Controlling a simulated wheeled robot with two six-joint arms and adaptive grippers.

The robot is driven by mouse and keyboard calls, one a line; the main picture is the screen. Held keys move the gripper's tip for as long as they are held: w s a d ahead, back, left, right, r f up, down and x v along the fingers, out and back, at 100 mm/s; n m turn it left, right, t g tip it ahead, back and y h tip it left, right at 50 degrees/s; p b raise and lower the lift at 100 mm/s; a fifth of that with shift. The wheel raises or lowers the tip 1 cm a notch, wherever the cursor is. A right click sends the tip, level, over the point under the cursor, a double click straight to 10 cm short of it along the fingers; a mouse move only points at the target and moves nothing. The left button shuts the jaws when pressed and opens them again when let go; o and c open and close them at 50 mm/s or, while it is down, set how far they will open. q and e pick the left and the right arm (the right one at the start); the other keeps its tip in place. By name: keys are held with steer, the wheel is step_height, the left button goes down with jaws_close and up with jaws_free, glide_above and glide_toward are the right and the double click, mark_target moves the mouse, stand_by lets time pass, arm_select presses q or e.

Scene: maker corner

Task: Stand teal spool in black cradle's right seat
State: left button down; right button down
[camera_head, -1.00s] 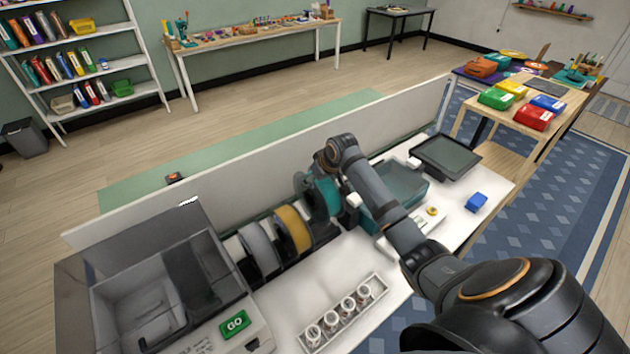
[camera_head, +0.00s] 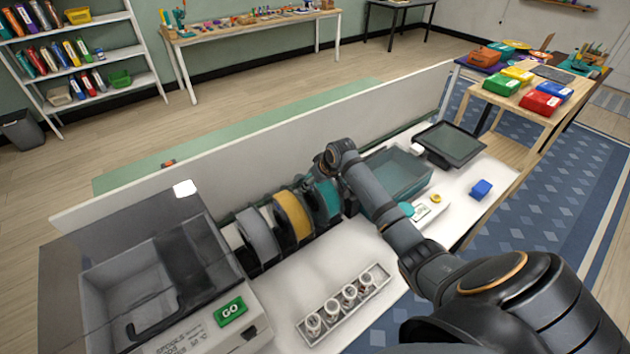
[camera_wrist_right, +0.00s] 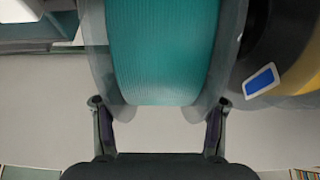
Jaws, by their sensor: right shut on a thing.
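The teal spool (camera_head: 326,200) is upright at the right end of the spool row, right of the yellow spool (camera_head: 292,215). The black cradle (camera_head: 252,266) shows only in dark parts low between the spools; whether the teal spool rests in its right seat is hidden. In the right wrist view my right gripper (camera_wrist_right: 159,103) is shut on the teal spool (camera_wrist_right: 165,50), one finger at each clear flange. The yellow spool stands close on the right there. In the head view my right arm hides part of the grip. My left gripper is not in view.
A grey spool (camera_head: 258,236) stands left of the yellow one. A grey machine with a GO button (camera_head: 231,310) is at left, a rack of small jars (camera_head: 345,305) in front. A teal bin (camera_head: 397,172) stands close right of my arm. A low white panel (camera_head: 250,160) runs behind.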

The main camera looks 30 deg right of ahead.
steer(key=shift+f, duration=0.25)
stand_by(0.6)
steer(key=shift+c, duration=1.4)
jaws_free()
steer(key=shift+s+f, duration=0.1)
steer(key=shift+f, duration=0.1)
steer(key=v, duration=1.2)
steer(key=shift+a+r, duration=0.1)
steer(key=shift+r, duration=0.05)
